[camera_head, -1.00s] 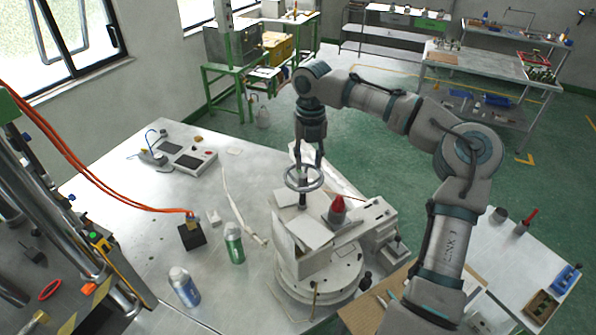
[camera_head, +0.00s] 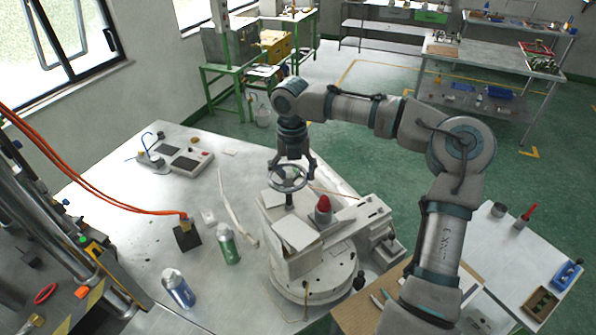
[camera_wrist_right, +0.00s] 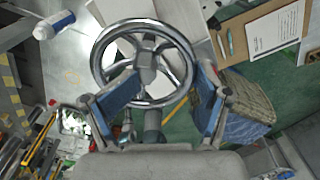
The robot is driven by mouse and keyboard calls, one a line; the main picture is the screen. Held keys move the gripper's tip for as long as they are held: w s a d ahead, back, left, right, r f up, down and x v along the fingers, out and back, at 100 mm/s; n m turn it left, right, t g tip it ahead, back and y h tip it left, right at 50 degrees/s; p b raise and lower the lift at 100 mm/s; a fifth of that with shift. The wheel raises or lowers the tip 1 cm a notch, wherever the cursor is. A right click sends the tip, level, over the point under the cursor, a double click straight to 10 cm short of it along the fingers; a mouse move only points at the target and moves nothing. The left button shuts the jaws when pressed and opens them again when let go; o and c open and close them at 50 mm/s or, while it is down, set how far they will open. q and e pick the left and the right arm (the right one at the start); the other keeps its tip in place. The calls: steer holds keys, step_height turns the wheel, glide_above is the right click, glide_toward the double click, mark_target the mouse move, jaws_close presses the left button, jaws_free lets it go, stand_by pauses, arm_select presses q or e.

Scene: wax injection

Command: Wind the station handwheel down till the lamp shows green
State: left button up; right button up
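The handwheel (camera_head: 288,178), a silver spoked ring, stands on a dark post on the pale station (camera_head: 318,270). It fills the upper middle of the right wrist view (camera_wrist_right: 112,35). The lamp (camera_head: 323,206) is a dome beside the wheel and shows red. My right gripper (camera_head: 291,166) is above the wheel, pointing down. Its two fingers are spread wide on opposite sides of the wheel in the right wrist view (camera_wrist_right: 155,104). They hold nothing; whether they touch the rim I cannot tell. My left gripper is not in view.
A control box (camera_head: 184,158) lies farther back. Orange hoses (camera_head: 90,187) run to a black block (camera_head: 187,237). A side table (camera_head: 510,250) stands right.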

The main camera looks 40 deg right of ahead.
steer(key=shift+w+a+r+m, duration=0.2)
steer(key=shift+a+m, duration=0.1)
steer(key=shift+m, duration=0.1)
